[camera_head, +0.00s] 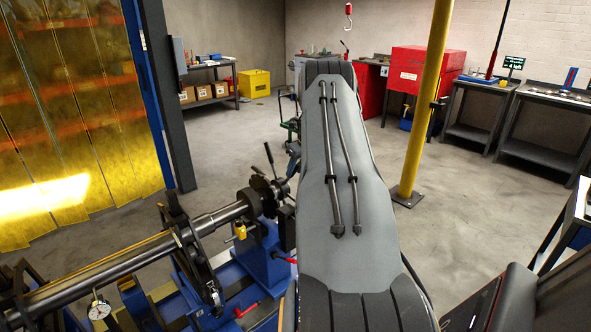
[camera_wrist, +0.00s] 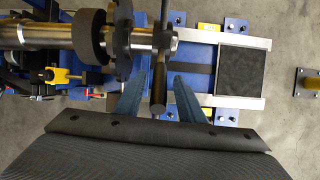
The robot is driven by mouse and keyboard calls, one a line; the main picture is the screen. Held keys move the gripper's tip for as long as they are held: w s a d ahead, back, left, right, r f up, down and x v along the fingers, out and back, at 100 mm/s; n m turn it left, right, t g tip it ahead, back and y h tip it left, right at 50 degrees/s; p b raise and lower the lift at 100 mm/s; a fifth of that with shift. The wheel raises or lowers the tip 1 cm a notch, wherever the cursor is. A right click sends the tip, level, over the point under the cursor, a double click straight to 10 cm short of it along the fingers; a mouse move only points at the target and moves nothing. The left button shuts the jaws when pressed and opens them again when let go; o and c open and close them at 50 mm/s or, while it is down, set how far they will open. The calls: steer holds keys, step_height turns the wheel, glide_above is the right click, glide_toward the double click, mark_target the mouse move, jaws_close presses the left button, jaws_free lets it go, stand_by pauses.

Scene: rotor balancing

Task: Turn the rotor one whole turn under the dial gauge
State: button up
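The rotor (camera_head: 130,258) lies across the lower left of the head view, a long grey shaft with dark discs. Its end, with a disc and dark bars, also shows at the upper left of the wrist view (camera_wrist: 40,36). The round white dial gauge (camera_head: 99,310) stands by the shaft at the bottom left; its reading is too small to tell. In the wrist view my gripper (camera_wrist: 159,84) is open, its two blue fingers on either side of a dark round-ended bar (camera_wrist: 158,92) at the rotor's end, with gaps visible on both sides. In the head view my arm hides the gripper.
The rotor rests on a blue stand (camera_head: 262,262) with red and yellow handles close by. A yellow post (camera_head: 425,110) rises to the right of my arm. Workbenches and a red cabinet (camera_head: 418,70) stand along the back. The grey floor between is clear.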

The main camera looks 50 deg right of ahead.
jaws_close()
steer(key=shift+s+a+f, duration=0.1)
steer(key=shift+f, duration=0.05)
